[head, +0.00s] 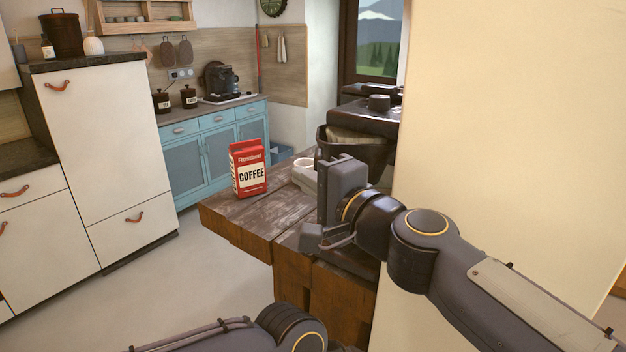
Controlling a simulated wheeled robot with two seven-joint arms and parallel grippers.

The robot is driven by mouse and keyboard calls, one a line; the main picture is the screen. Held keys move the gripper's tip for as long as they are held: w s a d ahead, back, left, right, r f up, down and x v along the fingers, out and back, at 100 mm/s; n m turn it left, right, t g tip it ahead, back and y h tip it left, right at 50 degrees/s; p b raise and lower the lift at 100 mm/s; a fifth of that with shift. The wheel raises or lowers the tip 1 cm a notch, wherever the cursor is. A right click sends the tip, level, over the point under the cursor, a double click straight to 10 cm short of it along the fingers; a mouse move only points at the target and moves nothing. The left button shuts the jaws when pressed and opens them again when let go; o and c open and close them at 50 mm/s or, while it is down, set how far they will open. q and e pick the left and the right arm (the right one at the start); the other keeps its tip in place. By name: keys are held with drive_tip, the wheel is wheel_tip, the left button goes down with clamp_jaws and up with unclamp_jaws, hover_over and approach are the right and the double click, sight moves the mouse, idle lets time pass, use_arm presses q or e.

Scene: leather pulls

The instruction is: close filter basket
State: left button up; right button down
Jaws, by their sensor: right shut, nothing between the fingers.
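The filter basket (328,146) is dark and holds a pale filter. It juts out at the left of the black coffee maker (365,119) and appears open. The lower part of the basket is partly hidden by my right gripper, and a cream panel cuts off the coffee maker's right side. My right gripper (314,238) is shut and empty, in front of and below the basket in the picture. I cannot tell whether it touches anything. Of my left arm only links show at the bottom edge; its gripper is out of view.
The large cream panel (510,130) blocks the right side. Blue cabinets (216,150) stand behind. Open floor lies left of the table.

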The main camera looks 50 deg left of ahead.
drive_tip(key=shift+w+a+m+t+h+p, duration=0.25)
drive_tip(key=shift+w+a+m+t+p, duration=0.2)
drive_tip(key=shift+a+m+t, duration=0.5)
drive_tip(key=shift+w+a+m+t+h+p, duration=0.25)
drive_tip(key=shift+a+m+t+p, duration=0.2)
drive_tip(key=shift+t, duration=0.85)
drive_tip(key=shift+w+a+m+t+h+p, duration=0.2)
drive_tip(key=shift+w+a+m+t+p, duration=0.35)
drive_tip(key=shift+m+t, duration=0.45)
drive_tip(key=shift+w+a+t+p, duration=0.25)
drive_tip(key=shift+w+a+p, duration=0.4)
drive_tip(key=shift+a+p, duration=0.2)
